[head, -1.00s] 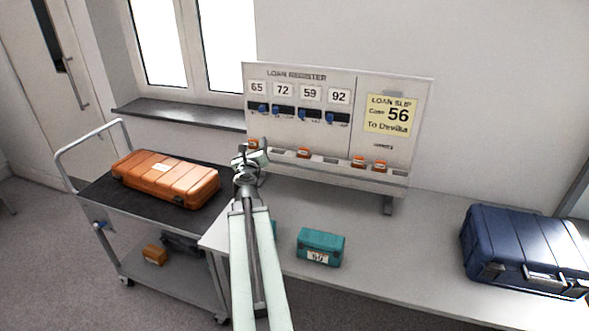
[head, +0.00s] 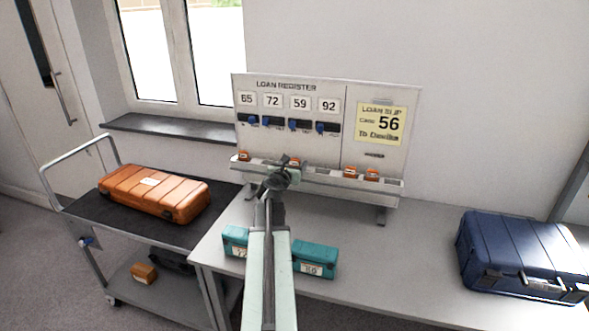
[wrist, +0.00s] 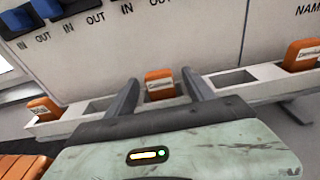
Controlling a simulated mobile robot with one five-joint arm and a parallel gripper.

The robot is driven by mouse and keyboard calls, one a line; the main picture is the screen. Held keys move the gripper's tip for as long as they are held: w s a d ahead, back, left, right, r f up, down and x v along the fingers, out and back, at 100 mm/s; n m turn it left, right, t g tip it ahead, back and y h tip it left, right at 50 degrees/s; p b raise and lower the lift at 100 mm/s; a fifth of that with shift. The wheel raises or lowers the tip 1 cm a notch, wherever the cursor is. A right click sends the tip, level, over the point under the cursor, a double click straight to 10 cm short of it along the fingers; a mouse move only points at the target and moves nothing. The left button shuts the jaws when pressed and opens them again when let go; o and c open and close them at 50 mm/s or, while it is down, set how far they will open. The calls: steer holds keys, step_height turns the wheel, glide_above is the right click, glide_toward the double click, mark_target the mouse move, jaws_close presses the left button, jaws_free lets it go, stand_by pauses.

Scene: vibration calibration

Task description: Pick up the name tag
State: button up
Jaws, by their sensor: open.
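Several orange name tags stand in the slots of a pale rail (head: 320,178) along the foot of the loan register board. One tag (wrist: 160,84) shows between my fingers in the wrist view; in the head view this tag (head: 295,161) is partly hidden by my gripper (head: 279,176). My gripper is open, with its two dark fingers (wrist: 164,90) either side of that tag in the picture. I cannot tell how far the fingertips are from it. Other tags stand to the left (wrist: 44,108) and right (wrist: 301,55). The writing on the tags is too small to read.
Two teal cases (head: 316,259) flank my arm on the table (head: 400,250). A blue case (head: 520,255) stands right, an orange case (head: 155,192) on the trolley left.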

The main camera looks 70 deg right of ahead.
mark_target(295, 159)
steer(key=shift+d+f, duration=0.15)
steer(key=shift+d, duration=0.6)
steer(key=shift+a, duration=0.1)
jaws_close()
step_height(295, 159, up, 18)
steer(key=p, duration=1.8)
